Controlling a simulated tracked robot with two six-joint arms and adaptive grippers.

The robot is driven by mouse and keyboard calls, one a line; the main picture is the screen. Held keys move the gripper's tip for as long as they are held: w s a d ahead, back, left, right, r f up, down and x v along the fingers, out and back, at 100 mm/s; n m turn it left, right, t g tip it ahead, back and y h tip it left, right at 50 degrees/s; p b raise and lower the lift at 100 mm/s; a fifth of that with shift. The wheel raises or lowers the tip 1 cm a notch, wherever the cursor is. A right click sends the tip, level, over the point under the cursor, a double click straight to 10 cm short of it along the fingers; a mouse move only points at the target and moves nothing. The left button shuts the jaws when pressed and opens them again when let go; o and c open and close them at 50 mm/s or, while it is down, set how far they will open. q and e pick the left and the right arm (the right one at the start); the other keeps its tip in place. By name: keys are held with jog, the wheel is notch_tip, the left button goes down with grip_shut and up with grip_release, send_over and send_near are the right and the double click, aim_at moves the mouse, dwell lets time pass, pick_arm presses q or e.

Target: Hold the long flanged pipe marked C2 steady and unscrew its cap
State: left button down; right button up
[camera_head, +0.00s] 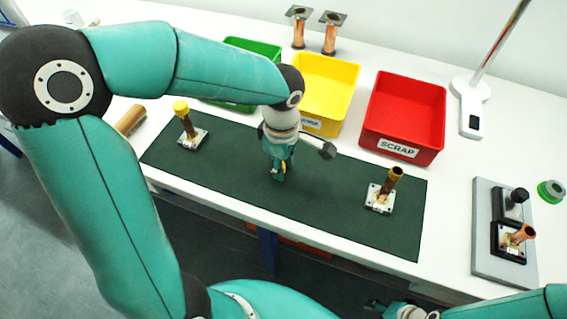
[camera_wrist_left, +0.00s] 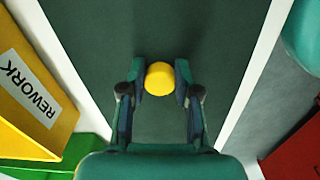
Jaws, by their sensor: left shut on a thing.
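My left gripper (camera_head: 279,177) is low over the middle of the dark green mat. In the left wrist view its fingers are shut on a round yellow cap (camera_wrist_left: 159,78); only mat shows around it, with no flange visible below. A flanged pipe with a yellow cap (camera_head: 181,107) stands upright on the mat's left part. Another flanged pipe (camera_head: 391,184), with a dark open-looking top and no yellow cap, stands on the right part. No C2 mark is legible. My right gripper (camera_head: 376,306) shows only partly at the bottom edge; its jaws are unclear.
Green (camera_head: 252,47), yellow (camera_head: 327,88) and red SCRAP (camera_head: 404,113) bins line the mat's back edge. Two copper flanged pipes (camera_head: 299,30) (camera_head: 330,38) stand behind. A grey board (camera_head: 486,218) with a black and a copper-topped fitting lies right. The mat between the pipes is otherwise clear.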

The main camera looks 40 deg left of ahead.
pick_arm(q)
jog(key=c, duration=0.8)
grip_release()
notch_tip(320, 180, up, 12)
jog(key=shift+s+r+p, duration=0.1)
jog(key=shift+p, duration=0.3)
